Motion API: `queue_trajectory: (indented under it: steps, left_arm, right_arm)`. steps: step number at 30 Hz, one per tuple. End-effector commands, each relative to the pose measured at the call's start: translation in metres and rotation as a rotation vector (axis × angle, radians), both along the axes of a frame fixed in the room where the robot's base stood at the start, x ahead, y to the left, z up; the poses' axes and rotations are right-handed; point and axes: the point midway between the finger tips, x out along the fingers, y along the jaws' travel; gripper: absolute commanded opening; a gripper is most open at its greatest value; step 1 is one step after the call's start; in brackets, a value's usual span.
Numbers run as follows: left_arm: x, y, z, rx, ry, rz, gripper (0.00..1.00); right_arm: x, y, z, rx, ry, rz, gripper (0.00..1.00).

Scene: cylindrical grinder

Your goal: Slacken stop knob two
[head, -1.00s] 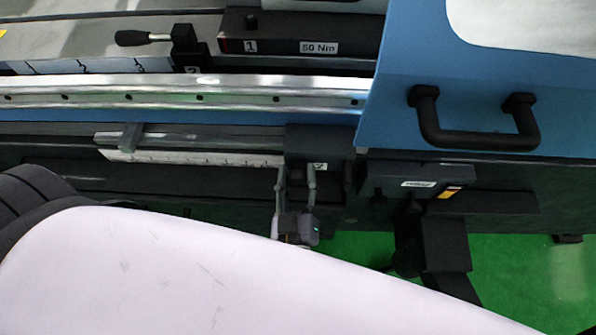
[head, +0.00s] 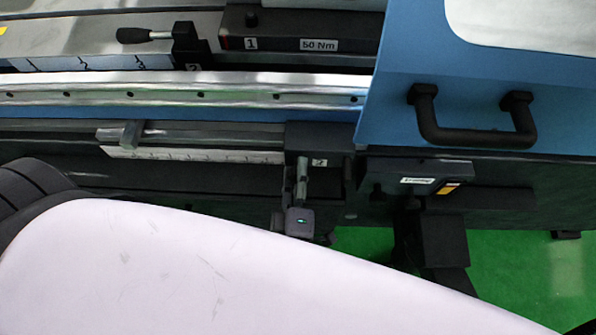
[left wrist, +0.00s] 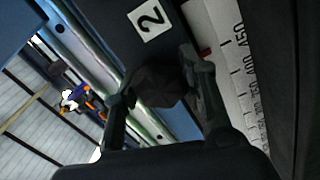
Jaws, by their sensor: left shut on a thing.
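Stop knob two is a dark faceted knob (left wrist: 160,82) under the white "2" label in the left wrist view. It sits on the dark stop block (head: 312,138) at the right end of the white scale in the head view, where the knob itself is hidden. My left gripper (head: 302,172) reaches up to the front of this block. In the left wrist view its two fingers (left wrist: 160,80) are shut on the knob, one on each side. My right gripper is not in view.
A scale bar (head: 200,155) runs left from the block. A dark box with a yellow label (head: 415,180) is close on the right. A blue door with a black handle (head: 475,138) stands above it. Another lever (head: 148,35) lies at the upper left.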

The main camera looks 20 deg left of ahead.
Motion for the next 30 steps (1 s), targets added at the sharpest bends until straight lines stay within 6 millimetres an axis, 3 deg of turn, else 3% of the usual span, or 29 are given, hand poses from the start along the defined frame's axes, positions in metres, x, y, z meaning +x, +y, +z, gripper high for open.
queue_trajectory:
  steps: [23, 24, 30]
  left_arm:
    - [-0.0001, 0.0003, 0.0001, -0.102, -0.029, 0.000, 0.10]
    - [-0.0001, 0.0003, 0.0000, -0.102, -0.029, 0.000, 0.40]
    - [-0.0001, 0.0002, 0.0000, -0.101, -0.029, 0.000, 0.53]
  right_arm:
    - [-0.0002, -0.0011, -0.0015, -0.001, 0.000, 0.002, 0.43]
    - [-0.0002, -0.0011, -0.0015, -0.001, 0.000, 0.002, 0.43]
    - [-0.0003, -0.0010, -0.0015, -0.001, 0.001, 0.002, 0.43]
